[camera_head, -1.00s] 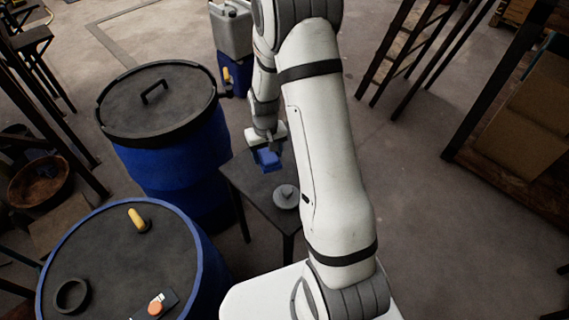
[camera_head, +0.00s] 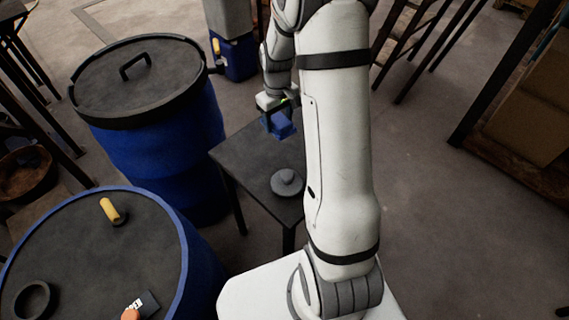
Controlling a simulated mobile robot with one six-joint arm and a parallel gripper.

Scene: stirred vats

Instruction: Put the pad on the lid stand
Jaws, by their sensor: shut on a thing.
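My gripper (camera_head: 272,108) is shut on a blue block-like thing, which I take to be the pad (camera_head: 281,126). It is at the far edge of a small dark table (camera_head: 240,158), which I take to be the lid stand. Whether the pad touches the tabletop or hangs above it, I cannot tell. A grey round lid with a knob (camera_head: 287,183) lies on the near right part of the table. My arm hides the table's right side, and the gripper's fingers are small and partly hidden.
A blue vat with a black handled lid (camera_head: 140,75) stands left of the table. A nearer blue vat (camera_head: 90,260) bears a yellow-handled thing (camera_head: 112,211), a black ring (camera_head: 35,300) and a small orange-and-black thing (camera_head: 140,306). Open floor lies right of my arm.

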